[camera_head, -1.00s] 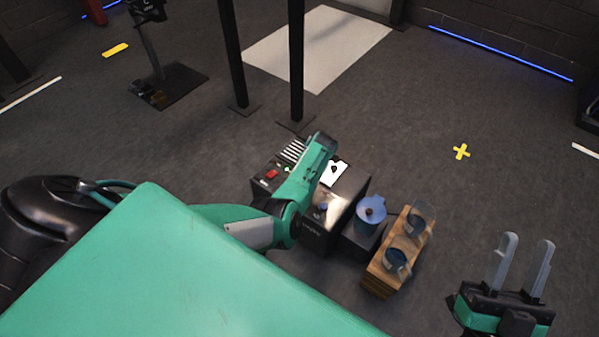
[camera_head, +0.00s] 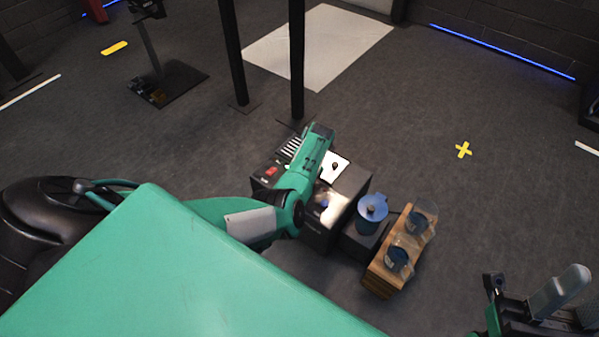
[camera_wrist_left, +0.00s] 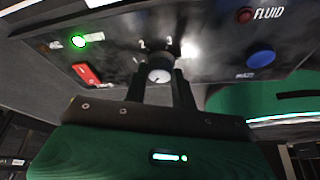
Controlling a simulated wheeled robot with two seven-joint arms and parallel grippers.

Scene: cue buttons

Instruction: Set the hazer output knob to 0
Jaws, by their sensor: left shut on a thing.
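The hazer output knob (camera_wrist_left: 160,72) is a small round knob with a pale face, low on a dark panel (camera_wrist_left: 215,62) in the left wrist view. The digits 2 and 3 show above it; the rest of the scale is hard to read, and I cannot tell where the knob points. My left gripper (camera_wrist_left: 160,84) is shut on the knob, one dark finger on each side. In the head view the dark hazer box (camera_head: 352,183) stands on the floor, and my left arm covers the knob. My right gripper (camera_head: 555,305) is at the bottom right, away from everything, its opening unclear.
The panel also has a green light (camera_wrist_left: 78,40), a red switch (camera_wrist_left: 87,74), a red light (camera_wrist_left: 243,14) and a blue button (camera_wrist_left: 261,58). A blue jug (camera_head: 372,208) and a wooden rack (camera_head: 380,275) with clear containers stand right of the box.

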